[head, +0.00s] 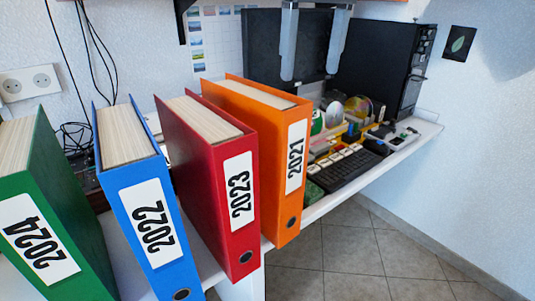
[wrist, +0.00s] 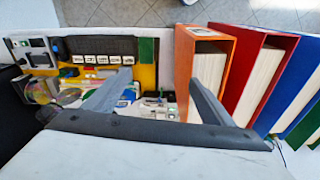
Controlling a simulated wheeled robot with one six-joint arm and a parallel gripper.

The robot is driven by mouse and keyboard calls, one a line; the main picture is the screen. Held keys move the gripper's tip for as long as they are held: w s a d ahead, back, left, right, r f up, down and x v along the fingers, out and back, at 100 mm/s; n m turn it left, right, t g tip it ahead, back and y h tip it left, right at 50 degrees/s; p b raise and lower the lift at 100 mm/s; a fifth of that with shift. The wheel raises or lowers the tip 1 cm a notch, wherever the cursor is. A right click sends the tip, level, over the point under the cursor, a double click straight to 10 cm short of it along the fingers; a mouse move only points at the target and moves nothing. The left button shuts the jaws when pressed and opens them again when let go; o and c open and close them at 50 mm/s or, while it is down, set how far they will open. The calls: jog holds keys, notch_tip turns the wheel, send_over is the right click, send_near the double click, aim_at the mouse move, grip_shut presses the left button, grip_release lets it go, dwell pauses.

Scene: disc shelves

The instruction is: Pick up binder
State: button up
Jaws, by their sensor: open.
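Several binders stand upright in a row on the white shelf: green 2024 (head: 60,225), blue 2022 (head: 140,190), red 2023 (head: 220,185) and orange 2021 (head: 275,165). My gripper (head: 313,78) is open and empty, fingers pointing down at the top of the head view, behind and right of the orange binder. In the wrist view, my gripper (wrist: 158,78) has its right finger overlapping the orange binder (wrist: 186,62); I cannot tell if they touch. The red (wrist: 237,65), blue (wrist: 290,88) and green (wrist: 303,132) binders stand farther right there.
A black keyboard (head: 345,172) lies right of the orange binder, with discs (head: 357,108) and small items behind it. A dark monitor (head: 262,50) and black computer tower (head: 385,65) stand at the back. Cables hang at left. Tiled floor (head: 350,245) is clear in front.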

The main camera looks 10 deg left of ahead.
notch_tip(320, 180, up, 4)
jog(key=n, duration=0.2)
send_over(253, 88)
jog(key=shift+d+g+h, duration=0.25)
jog(key=shift+g+h, duration=0.05)
jog(key=shift+g, duration=0.1)
jog(key=shift+a+f, duration=0.1)
jog(key=shift+a, duration=0.05)
notch_tip(253, 88, down, 12)
jog(key=shift+a, duration=0.1)
jog(key=f, duration=0.2)
jog(key=a+f, duration=0.1)
jog(key=f, duration=0.2)
jog(key=shift+w+f, duration=0.1)
grip_shut()
